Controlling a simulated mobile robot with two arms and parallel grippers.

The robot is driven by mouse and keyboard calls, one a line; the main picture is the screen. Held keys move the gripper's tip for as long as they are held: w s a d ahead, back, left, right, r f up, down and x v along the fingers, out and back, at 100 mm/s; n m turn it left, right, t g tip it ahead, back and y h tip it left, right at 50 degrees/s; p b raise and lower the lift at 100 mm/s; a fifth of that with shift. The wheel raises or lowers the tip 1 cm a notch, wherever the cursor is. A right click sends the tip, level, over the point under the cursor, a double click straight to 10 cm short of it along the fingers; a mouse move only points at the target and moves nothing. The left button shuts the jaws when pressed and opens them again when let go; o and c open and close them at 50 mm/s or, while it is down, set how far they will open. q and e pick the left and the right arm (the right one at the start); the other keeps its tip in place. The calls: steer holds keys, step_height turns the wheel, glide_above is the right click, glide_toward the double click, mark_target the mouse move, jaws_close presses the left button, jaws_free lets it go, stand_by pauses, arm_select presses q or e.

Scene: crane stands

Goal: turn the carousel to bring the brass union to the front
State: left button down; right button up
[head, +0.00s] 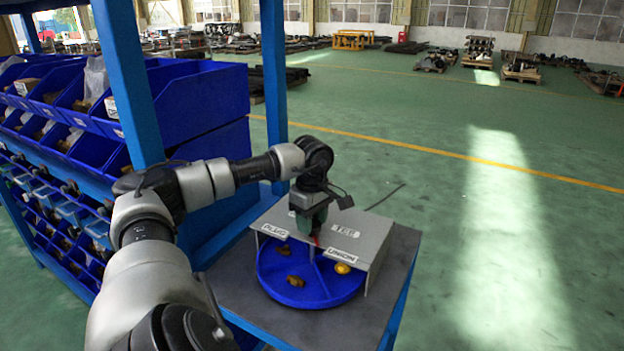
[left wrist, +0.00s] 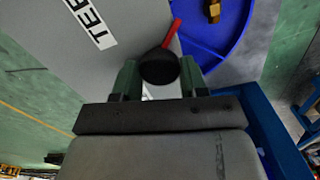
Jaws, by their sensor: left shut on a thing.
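The carousel is a round blue tray (head: 315,292) with dividers, partly under a grey cover (head: 372,232). It also shows in the left wrist view (left wrist: 207,38). A bright yellow brass fitting (head: 342,268) lies in its right part by the UNION label; it looks like the union, but its shape is too small to be sure. Duller brass pieces lie at the front (head: 295,281) and left (head: 283,249). My left gripper (head: 310,226) is shut on a round black knob (left wrist: 158,68) with a red pointer (left wrist: 173,33) above the tray. My right gripper is out of view.
The cover bears PLUG (head: 275,232), TEE (head: 344,231) and UNION labels. It stands on a grey table (head: 382,300) with blue legs. A blue rack with bins (head: 200,98) stands close on the left.

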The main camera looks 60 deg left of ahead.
arm_select(q)
steer(key=shift+r, duration=0.2)
stand_by(0.4)
steer(key=c, duration=0.6)
jaws_free()
steer(key=shift+f, duration=0.15)
step_height(320, 180, up, 11)
steer(key=shift+f, duration=0.1)
